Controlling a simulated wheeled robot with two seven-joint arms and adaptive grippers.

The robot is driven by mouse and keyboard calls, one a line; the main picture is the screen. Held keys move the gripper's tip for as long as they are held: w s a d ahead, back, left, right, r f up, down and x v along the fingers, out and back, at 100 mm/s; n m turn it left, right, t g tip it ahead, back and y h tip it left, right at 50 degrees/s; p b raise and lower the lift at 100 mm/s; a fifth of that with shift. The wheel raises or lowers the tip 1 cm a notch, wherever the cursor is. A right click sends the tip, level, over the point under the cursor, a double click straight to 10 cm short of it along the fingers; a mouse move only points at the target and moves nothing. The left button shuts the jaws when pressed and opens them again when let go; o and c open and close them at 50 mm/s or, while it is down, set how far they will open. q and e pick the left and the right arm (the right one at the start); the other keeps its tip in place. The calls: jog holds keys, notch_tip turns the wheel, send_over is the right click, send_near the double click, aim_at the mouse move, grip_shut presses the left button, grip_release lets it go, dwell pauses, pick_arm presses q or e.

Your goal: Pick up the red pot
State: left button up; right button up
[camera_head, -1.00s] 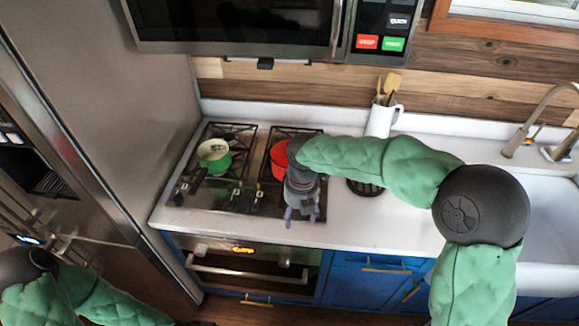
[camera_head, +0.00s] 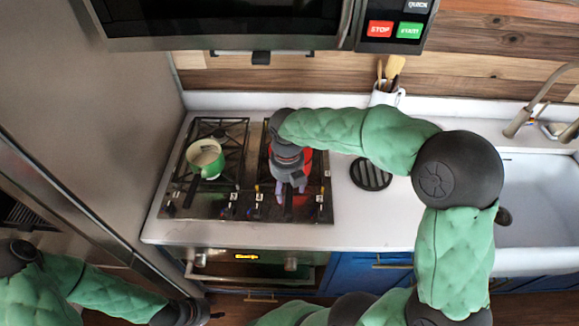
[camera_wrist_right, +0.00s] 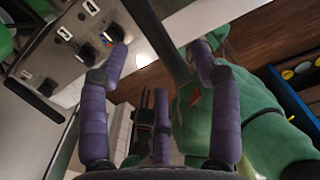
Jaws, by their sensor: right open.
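The red pot (camera_head: 306,160) stands on the right side of the stove in the head view. My right gripper and wrist hide most of it; only a red strip shows. My right gripper (camera_head: 291,189) points down at the pot's front side, above the stove knobs. In the right wrist view its purple fingers (camera_wrist_right: 162,68) are spread open. A dark bar (camera_wrist_right: 166,38), perhaps the pot's handle, shows between them; I see no finger closed on it. My left gripper (camera_head: 203,312) is low at the left, in front of the oven; its fingers are too unclear to read.
A green pot (camera_head: 206,158) with a cream inside and a dark handle stands on the stove's left side. A black round trivet (camera_head: 370,174) lies on the counter right of the stove. A white utensil jug (camera_head: 386,97) stands behind. The microwave (camera_head: 220,25) hangs above.

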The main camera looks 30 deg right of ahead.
aim_at(286, 196)
jog(key=shift+w+f, duration=0.25)
jog(key=shift+f, duration=0.9)
jog(key=shift+s+a+f+b, duration=0.1)
jog(key=shift+f+b, duration=0.4)
jog(key=shift+f, duration=1.85)
grip_shut()
jog(key=shift+r, duration=0.1)
